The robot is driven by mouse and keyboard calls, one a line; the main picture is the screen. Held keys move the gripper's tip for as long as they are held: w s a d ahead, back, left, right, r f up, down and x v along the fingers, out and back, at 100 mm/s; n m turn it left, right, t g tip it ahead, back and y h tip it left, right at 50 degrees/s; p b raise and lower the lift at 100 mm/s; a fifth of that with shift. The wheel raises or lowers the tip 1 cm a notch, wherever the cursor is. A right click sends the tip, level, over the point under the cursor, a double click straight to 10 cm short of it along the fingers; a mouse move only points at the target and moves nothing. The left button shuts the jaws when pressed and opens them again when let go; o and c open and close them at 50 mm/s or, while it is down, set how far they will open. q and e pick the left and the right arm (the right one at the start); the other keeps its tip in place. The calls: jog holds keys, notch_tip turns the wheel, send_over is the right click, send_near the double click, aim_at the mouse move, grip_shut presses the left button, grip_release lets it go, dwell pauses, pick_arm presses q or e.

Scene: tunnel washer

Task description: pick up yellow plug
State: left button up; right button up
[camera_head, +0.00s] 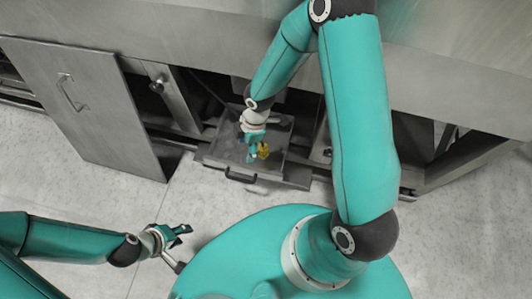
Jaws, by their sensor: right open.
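The yellow plug (262,151) is a small yellow piece at the grey metal tray (220,150) under the machine. My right gripper (254,147) reaches down to the tray, with its open fingers right beside the plug. I cannot tell whether they touch it, and part of the plug may be hidden by the fingers. My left gripper (180,250) is at the lower left above the floor, far from the plug, with its fingers spread and nothing between them.
A metal door panel (85,100) with a handle stands to the left of the tray. The tray has a dark front handle (240,178). Steel machine housing (170,30) overhangs it, and frame parts (460,160) stand at the right. The light floor in front is clear.

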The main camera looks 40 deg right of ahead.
aim_at(263, 146)
jog(key=w+d+f+n+h+b, duration=0.25)
jog(key=w+d+n+b, duration=0.2)
jog(key=d+n, duration=0.35)
jog(key=f+b, duration=0.2)
jog(key=f, duration=0.3)
jog(key=f+b, duration=0.2)
jog(key=f, duration=0.3)
jog(key=shift+s+d+f, duration=0.15)
jog(key=shift+s+f, duration=0.05)
jog(key=shift+f, duration=0.2)
jog(key=f+b, duration=0.2)
jog(key=f, duration=0.3)
jog(key=shift+s+f+b, duration=0.1)
jog(key=shift+s+b, duration=0.1)
jog(key=shift+b, duration=0.1)
pick_arm(q)
notch_tip(263, 146, down, 13)
jog(key=shift+f, duration=0.15)
pick_arm(e)
jog(key=shift+c, duration=0.2)
grip_shut()
pick_arm(q)
notch_tip(263, 146, up, 4)
jog(key=p, duration=0.4)
pick_arm(e)
notch_tip(263, 146, up, 10)
jog(key=shift+r, duration=0.1)
